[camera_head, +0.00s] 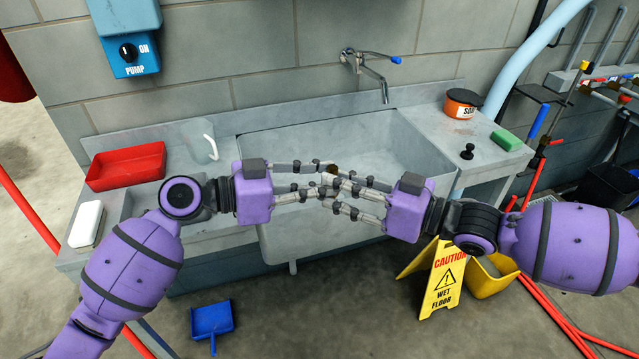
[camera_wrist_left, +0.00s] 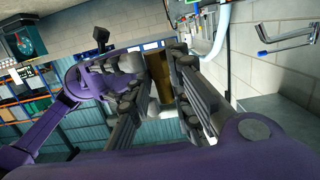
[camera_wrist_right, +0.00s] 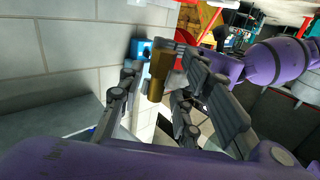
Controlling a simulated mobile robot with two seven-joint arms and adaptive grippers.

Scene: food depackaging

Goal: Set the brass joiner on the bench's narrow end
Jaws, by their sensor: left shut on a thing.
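The brass joiner (camera_head: 333,169) is a small brass piece held in the air in front of the sink, mostly hidden by fingers in the head view. It shows as a short brass bar in the left wrist view (camera_wrist_left: 160,76) and the right wrist view (camera_wrist_right: 160,74). My left gripper (camera_head: 335,174) is shut on it. My right gripper (camera_head: 328,186) reaches in from the right, its fingers crossing the left ones. Its fingers look spread on either side of the joiner; whether they touch it is unclear. The bench (camera_head: 225,152) with its sink stands behind both grippers.
A red tray (camera_head: 126,167), a clear jug (camera_head: 200,142) and a white item (camera_head: 87,223) occupy the bench's left part. A soap tub (camera_head: 462,104), black knob (camera_head: 467,152) and green sponge (camera_head: 506,140) stand on its narrower right part. A tap (camera_head: 375,72) overhangs the basin.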

